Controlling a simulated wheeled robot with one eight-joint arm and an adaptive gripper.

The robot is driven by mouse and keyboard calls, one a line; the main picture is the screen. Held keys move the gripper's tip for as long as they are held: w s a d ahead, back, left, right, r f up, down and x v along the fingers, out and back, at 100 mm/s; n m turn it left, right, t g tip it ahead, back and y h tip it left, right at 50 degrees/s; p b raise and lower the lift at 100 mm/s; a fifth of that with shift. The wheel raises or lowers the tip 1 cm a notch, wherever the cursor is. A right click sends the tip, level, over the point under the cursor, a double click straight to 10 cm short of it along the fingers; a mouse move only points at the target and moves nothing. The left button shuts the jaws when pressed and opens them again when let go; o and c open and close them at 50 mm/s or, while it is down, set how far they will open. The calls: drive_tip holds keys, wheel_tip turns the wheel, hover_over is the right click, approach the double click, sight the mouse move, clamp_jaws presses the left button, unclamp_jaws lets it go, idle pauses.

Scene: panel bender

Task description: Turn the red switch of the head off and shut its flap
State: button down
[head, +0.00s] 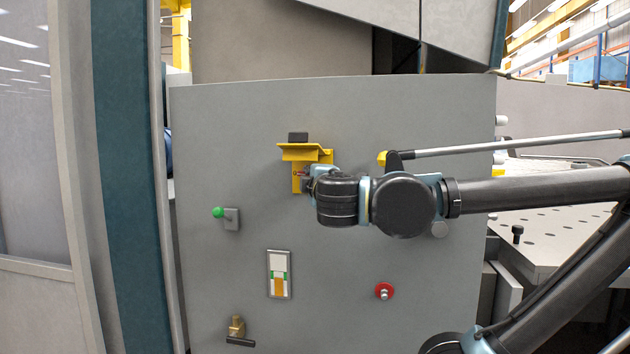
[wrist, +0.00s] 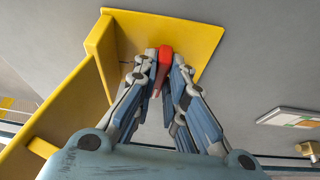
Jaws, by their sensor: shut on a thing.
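The red switch (wrist: 164,58) sits on a yellow backing plate (wrist: 185,32), between the fingertips of my gripper (wrist: 164,72) in the wrist view. The fingers are closed on it from both sides. In the head view, my gripper (head: 308,183) reaches in front of the yellow plate (head: 299,186), and only a small speck of red shows there. The yellow flap (head: 298,152) stands raised, jutting out above the switch, with a dark block on top. In the wrist view, the flap (wrist: 62,112) rises close along the left of my fingers. I cannot tell the switch's exact angle.
On the grey panel are a green-knobbed lever (head: 218,212), a label plate (head: 279,274), a red round button (head: 384,291) and a brass fitting (head: 237,326). A perforated table (head: 560,235) stands at the right.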

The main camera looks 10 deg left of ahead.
drive_tip(key=shift+n, duration=0.6)
drive_tip(key=c, duration=1.6)
unclamp_jaws()
drive_tip(key=shift+c, duration=0.2)
drive_tip(key=shift+s, duration=0.15)
drive_tip(key=v, duration=1.1)
drive_tip(key=shift+s+r, duration=0.15)
drive_tip(key=shift+r, duration=0.05)
drive_tip(key=shift+d, duration=0.15)
